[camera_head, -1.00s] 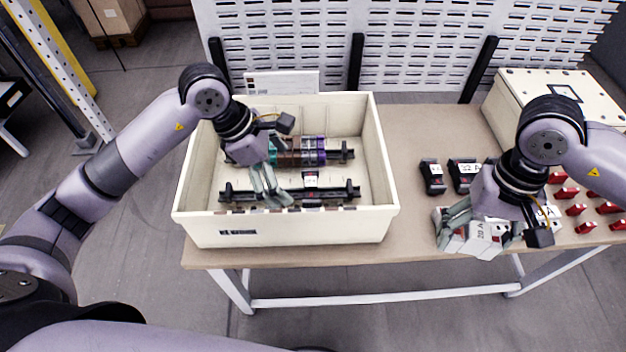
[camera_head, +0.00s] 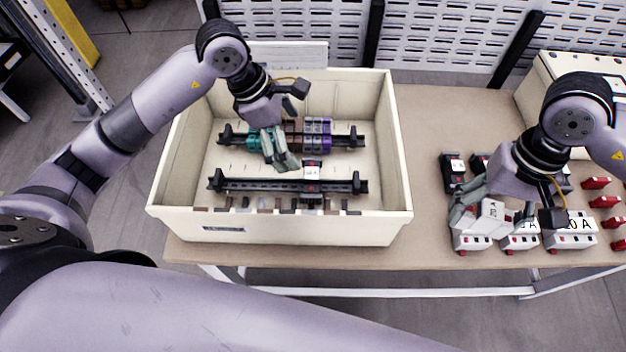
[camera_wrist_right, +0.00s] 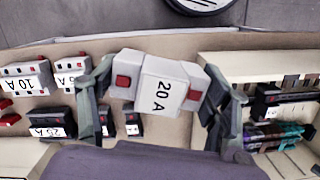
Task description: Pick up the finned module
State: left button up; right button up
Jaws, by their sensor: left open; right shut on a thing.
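No part shows clear fins, so I cannot tell which is the finned module. My right gripper (camera_head: 474,207) is shut on a white stepped module (camera_head: 490,215) marked 20 A, over the table's front right. In the right wrist view this module (camera_wrist_right: 160,84) sits between both fingers (camera_wrist_right: 165,100), with red buttons at its ends. Black modules (camera_head: 453,172) stand on the table behind it. My left gripper (camera_head: 284,160) is open and empty over the cream box, between its two rails. A black labelled module (camera_head: 311,170) sits on the front rail (camera_head: 250,185).
The cream box (camera_head: 300,231) has high walls. Its rear rail carries teal, brown and purple modules (camera_head: 318,130). White modules (camera_head: 572,232) and red parts (camera_head: 605,202) stand at the table's right. Table (camera_head: 425,195) is bare between box and modules. A cream case (camera_head: 535,85) stands behind.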

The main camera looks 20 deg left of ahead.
pick_arm(q)
jog(key=b, duration=0.3)
send_near(307, 173)
jog(key=x, duration=0.2)
jog(key=p+x, duration=0.1)
jog(key=x, duration=0.4)
jog(key=shift+w+d+p, duration=0.2)
jog(key=shift+d+p, duration=0.15)
pick_arm(e)
jog(key=shift+w+f, duration=0.2)
jog(key=shift+f, duration=0.9)
pick_arm(q)
jog(key=p+x, duration=0.1)
jog(key=x, duration=0.1)
jog(key=p+x, duration=0.1)
jog(key=x, duration=0.1)
jog(key=shift+s+a+f, duration=0.15)
jog(key=shift+f, duration=0.3)
pick_arm(e)
notch_tip(307, 173, up, 2)
pick_arm(q)
jog(key=shift+f, duration=0.35)
jog(key=c, duration=1.2)
